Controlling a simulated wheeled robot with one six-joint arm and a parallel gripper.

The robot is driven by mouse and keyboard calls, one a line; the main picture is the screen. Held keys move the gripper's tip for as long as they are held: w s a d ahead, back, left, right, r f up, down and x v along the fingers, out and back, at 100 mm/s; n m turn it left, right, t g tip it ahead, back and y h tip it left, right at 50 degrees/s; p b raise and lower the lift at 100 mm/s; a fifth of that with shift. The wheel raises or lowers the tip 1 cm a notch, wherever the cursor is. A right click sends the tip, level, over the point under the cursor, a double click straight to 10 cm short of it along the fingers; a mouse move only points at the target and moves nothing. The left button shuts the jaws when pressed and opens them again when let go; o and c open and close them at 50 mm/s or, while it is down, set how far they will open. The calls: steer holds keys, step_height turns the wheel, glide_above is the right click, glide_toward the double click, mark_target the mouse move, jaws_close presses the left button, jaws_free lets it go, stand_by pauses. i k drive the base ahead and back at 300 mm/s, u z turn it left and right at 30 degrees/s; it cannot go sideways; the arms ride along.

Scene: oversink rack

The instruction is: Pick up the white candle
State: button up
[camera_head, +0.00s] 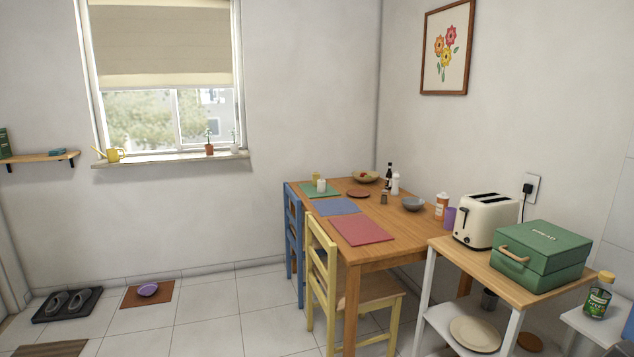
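A small white candle (321,186) stands upright on the green placemat (318,190), near the far left end of the wooden dining table (385,228). A small yellow item (316,177) is just behind it. A taller white shaker or bottle (395,184) stands further right on the same table. My gripper is not in this view.
A yellow chair (322,258) and a blue chair (294,222) stand along the table's left side. A small cart (462,257) with a toaster (486,221) and green box (541,254) is at the right. The tiled floor (225,310) at left is mostly clear.

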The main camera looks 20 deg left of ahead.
mark_target(321, 184)
steer(key=u, duration=0.25)
steer(key=i, duration=0.5)
steer(key=u, duration=1.05)
steer(key=i, duration=2)
steer(key=u, duration=0.55)
steer(key=i, duration=2.15)
steer(key=z, duration=0.5)
steer(key=i, duration=1.2)
steer(key=z, duration=1.75)
steer(key=i, duration=0.95)
steer(key=z, duration=0.75)
